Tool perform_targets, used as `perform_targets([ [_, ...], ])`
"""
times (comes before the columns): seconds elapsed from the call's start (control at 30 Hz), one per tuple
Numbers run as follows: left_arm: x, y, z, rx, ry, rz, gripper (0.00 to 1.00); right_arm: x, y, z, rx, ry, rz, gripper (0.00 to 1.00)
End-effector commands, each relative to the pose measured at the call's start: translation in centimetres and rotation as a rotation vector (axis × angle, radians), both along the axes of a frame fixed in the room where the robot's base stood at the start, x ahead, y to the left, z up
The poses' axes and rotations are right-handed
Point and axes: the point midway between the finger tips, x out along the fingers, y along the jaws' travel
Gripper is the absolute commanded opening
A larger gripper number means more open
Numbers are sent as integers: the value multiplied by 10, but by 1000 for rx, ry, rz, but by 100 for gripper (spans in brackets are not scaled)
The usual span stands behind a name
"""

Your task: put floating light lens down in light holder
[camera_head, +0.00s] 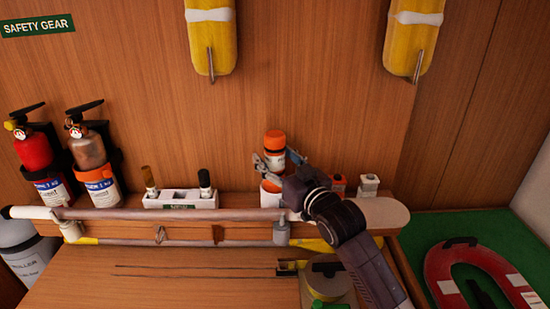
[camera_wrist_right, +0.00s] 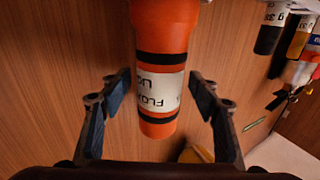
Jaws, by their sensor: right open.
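The floating light (camera_head: 274,140) is an orange cylinder with a white label, upright at the shelf in the head view. In the right wrist view the light (camera_wrist_right: 158,55) shows dark bands and lettering. The light holder (camera_head: 270,196), a pale cup with an orange rim, is directly below it. My right gripper (camera_head: 276,160) is at the light. Its fingers are open on both sides of the light, with visible gaps in the wrist view. The light's lower end is partly hidden by the gripper, so I cannot tell how it sits in the holder. My left gripper is out of view.
A white rack (camera_head: 180,199) with dark-topped items stands left of the holder. Small red (camera_head: 338,183) and white (camera_head: 369,183) items stand to its right. Fire extinguishers (camera_head: 33,150) are at far left. A rail (camera_head: 150,214) runs along the shelf front. Yellow floats (camera_head: 210,40) hang above.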

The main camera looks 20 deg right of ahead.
Motion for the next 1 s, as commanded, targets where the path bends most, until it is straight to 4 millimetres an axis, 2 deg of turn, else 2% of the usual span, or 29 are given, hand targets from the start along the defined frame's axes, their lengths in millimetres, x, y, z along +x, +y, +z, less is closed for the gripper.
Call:
perform_targets([
  [0.13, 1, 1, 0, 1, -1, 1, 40, -3, -1, -3, -1, 6, 0, 56],
  [0.27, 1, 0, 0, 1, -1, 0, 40, -17, -3, -3, -1, 4, 0, 56],
  [0.7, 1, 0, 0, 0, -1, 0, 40, -99, -19, -1, -1, 2, 1, 56],
  [0.83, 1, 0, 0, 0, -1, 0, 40, -111, -22, -1, -1, 0, 0, 56],
  [1.0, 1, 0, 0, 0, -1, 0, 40, -118, -23, 0, -1, -1, 0, 56],
])
